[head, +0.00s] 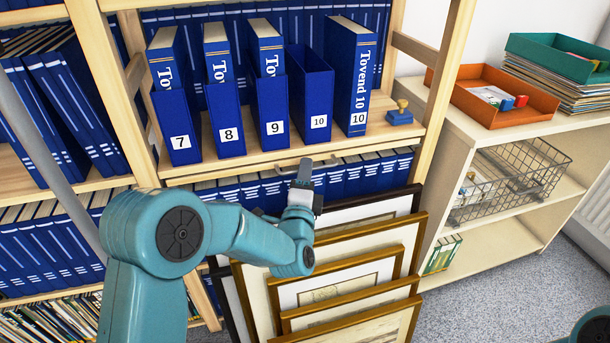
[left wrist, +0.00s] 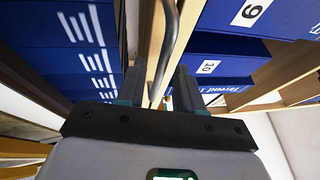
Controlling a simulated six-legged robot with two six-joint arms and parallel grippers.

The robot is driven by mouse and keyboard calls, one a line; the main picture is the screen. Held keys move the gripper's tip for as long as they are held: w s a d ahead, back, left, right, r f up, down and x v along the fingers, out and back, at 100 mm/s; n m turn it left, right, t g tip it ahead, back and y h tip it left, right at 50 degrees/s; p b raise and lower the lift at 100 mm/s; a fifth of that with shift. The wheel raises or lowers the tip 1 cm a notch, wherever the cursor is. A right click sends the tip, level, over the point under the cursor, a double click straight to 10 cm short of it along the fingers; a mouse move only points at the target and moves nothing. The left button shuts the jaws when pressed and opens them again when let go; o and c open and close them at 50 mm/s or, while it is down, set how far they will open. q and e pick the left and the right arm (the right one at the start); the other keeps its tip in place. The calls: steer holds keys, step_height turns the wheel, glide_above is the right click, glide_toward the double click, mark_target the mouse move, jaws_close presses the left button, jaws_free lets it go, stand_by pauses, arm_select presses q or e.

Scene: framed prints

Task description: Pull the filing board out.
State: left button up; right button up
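The filing board (head: 225,170) is a pale wooden board under the row of blue files, level with the shelf front. A grey metal bar handle (head: 325,162) is on its front edge, and it also shows in the left wrist view (left wrist: 170,35). My left gripper (head: 304,172) is at the handle, in front of the board. In the left wrist view the gripper (left wrist: 156,85) has its two fingers apart, with the bar running between them. I cannot tell whether either finger touches the bar. My right gripper is not in view.
Blue files (head: 228,115) and a thick volume (head: 352,80) stand above the board, with a small stamp (head: 400,113) at right. Framed prints (head: 340,285) lean against the lower shelves below my gripper. A low cabinet (head: 520,150) stands at right.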

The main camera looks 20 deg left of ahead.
arm_select(q)
jaws_close()
stand_by(1.4)
